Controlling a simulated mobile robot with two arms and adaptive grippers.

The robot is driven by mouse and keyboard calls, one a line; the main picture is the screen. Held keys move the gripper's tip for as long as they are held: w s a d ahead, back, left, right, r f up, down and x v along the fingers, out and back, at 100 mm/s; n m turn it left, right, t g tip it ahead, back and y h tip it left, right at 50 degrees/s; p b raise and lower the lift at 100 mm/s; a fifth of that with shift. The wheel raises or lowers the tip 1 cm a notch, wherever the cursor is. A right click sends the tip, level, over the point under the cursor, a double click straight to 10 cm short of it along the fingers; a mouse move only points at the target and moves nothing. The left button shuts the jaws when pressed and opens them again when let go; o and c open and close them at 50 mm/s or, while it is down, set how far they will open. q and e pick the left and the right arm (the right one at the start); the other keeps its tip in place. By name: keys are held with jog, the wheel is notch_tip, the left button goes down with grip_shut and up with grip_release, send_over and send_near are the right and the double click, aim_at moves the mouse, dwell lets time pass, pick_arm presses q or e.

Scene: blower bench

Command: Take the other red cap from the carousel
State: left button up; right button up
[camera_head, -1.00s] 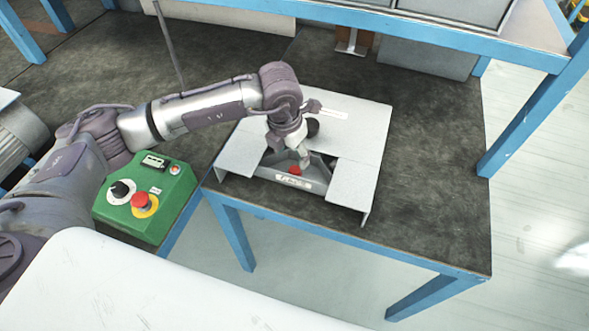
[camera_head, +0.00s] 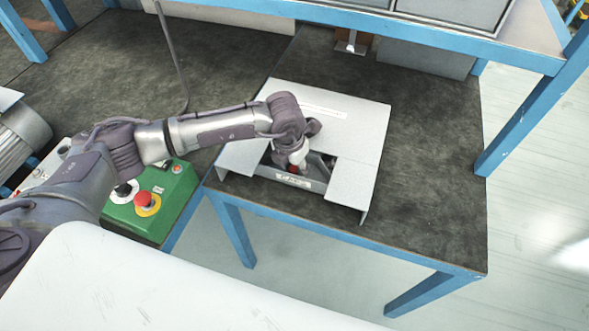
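A small red cap (camera_head: 293,169) sits in the cut-out at the front of the white-topped carousel housing (camera_head: 345,125). My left gripper (camera_head: 294,163) points down into the cut-out, right over the red cap. Its fingers are small and partly hidden by the wrist, so I cannot tell whether they are open or shut, or whether they touch the cap. Part of the dark carousel shows inside the cut-out beside the gripper. My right gripper does not show.
A green control box (camera_head: 160,205) with a red emergency button (camera_head: 146,199) stands left of the housing, partly behind my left arm. The dark bench top (camera_head: 430,160) is clear to the right. A blue frame post (camera_head: 535,95) rises at the right.

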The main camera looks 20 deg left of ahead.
pick_arm(q)
jog(key=shift+c, duration=1.1)
jog(key=shift+r, duration=0.1)
